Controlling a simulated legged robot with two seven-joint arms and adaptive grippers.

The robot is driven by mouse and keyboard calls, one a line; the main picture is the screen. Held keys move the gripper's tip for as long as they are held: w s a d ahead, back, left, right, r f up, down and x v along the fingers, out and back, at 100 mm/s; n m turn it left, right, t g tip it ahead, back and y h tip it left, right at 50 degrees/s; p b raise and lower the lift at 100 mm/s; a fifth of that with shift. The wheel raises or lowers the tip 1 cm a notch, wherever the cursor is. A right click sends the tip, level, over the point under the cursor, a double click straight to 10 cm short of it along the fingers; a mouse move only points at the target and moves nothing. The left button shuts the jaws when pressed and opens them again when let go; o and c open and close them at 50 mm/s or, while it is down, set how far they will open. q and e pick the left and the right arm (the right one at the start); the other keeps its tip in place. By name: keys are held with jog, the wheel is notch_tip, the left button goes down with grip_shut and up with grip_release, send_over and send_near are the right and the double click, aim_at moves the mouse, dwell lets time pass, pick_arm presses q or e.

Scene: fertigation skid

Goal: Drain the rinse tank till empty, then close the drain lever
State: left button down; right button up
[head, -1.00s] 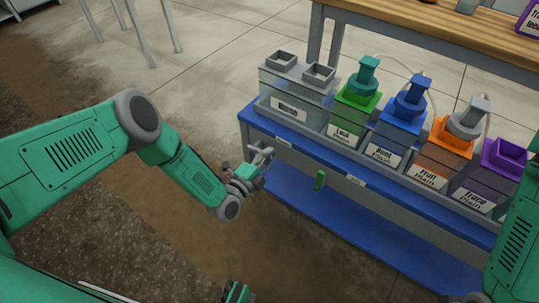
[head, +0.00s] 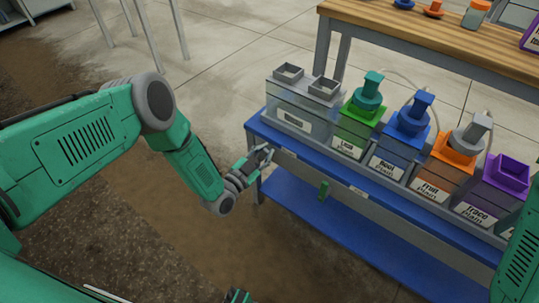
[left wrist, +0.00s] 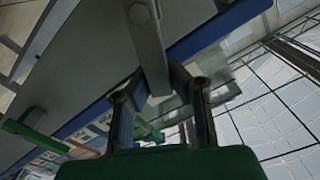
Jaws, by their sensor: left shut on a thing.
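The rinse tank (head: 303,105) is a clear box with grey square necks and a white label, at the left end of the blue bench. No clear water level shows in it. My left gripper (head: 262,154) is at the bench's left front edge, below the tank. In the left wrist view, the left gripper (left wrist: 160,88) has its fingers on either side of a grey bar, the drain lever (left wrist: 148,45), and is shut on it. The lever is hidden by the gripper in the head view. My right gripper is not in view.
Green, blue, orange and purple labelled tanks stand right of the rinse tank on the blue bench (head: 262,128). A wooden table (head: 400,30) stands behind. The floor left of the bench is clear.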

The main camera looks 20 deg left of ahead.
pick_arm(q)
jog(key=shift+a+f+n+b, duration=0.2)
jog(key=shift+a+n, duration=0.5)
jog(key=shift+n, duration=0.55)
jog(key=shift+a+f+n+b, duration=0.1)
jog(key=shift+a+n+b, duration=0.15)
jog(key=shift+a+n, duration=0.75)
jog(key=shift+d+n, duration=0.3)
jog(key=shift+n, duration=0.05)
jog(key=c, duration=1.5)
grip_release()
jog(key=shift+o, duration=0.3)
jog(key=shift+w+r, duration=0.1)
jog(key=shift+w, duration=0.1)
jog(key=shift+r, duration=0.1)
